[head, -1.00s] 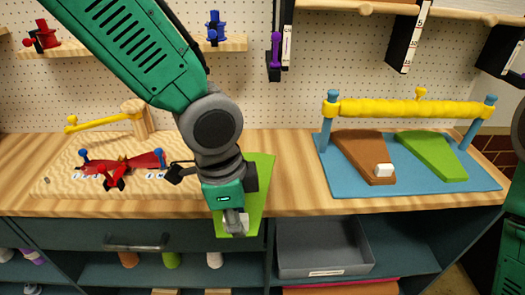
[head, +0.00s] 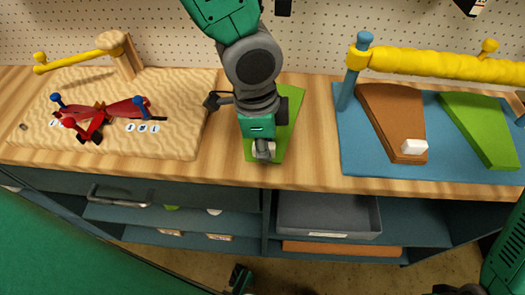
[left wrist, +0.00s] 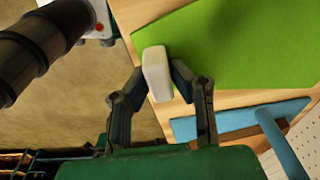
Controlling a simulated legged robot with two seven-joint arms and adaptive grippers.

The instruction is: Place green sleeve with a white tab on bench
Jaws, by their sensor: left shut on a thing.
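A flat green sleeve (head: 289,115) is over the wooden bench top (head: 318,150), between the pale board and the blue mat. It also shows in the left wrist view (left wrist: 245,45). My left gripper (head: 263,152) is shut on its white tab (left wrist: 156,72), which sits between the two fingers at the sleeve's near end. In the head view the gripper and arm cover part of the sleeve. The sleeve's outline falls within the bench's front edge; whether it touches the wood I cannot tell. My right gripper is not clearly seen.
A blue mat (head: 358,150) on the right holds a brown sleeve (head: 392,115) with a white tab, another green sleeve (head: 478,125) and a yellow roll (head: 430,64). A pale board (head: 190,125) with red tools lies left. A grey bin (head: 325,218) is below.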

